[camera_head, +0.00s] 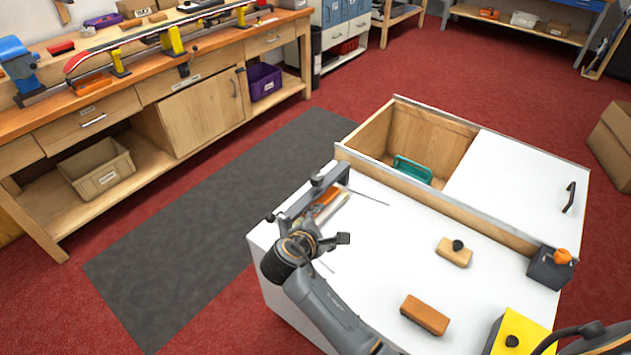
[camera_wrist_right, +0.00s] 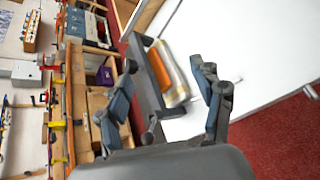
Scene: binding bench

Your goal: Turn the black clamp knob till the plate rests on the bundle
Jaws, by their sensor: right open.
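The dark clamp frame (camera_head: 333,177) stands at the left edge of the white bench top, and also shows in the right wrist view (camera_wrist_right: 146,85). Beside it lies the bundle, a pale roll with an orange part (camera_head: 326,206), (camera_wrist_right: 174,78). A small dark knob-like piece (camera_wrist_right: 150,132) shows at the clamp's near end, between my fingers; I cannot tell for sure that it is the clamp knob. My right gripper (camera_head: 314,234), (camera_wrist_right: 168,95) is open, with its fingers on either side of the clamp. The plate and its gap to the bundle cannot be made out.
On the white top (camera_head: 385,262) are a wooden block with a black knob (camera_head: 454,252), a brown block (camera_head: 425,315), a dark box with an orange piece (camera_head: 550,268) and a yellow block (camera_head: 517,332). An open compartment behind holds a green item (camera_head: 412,170).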

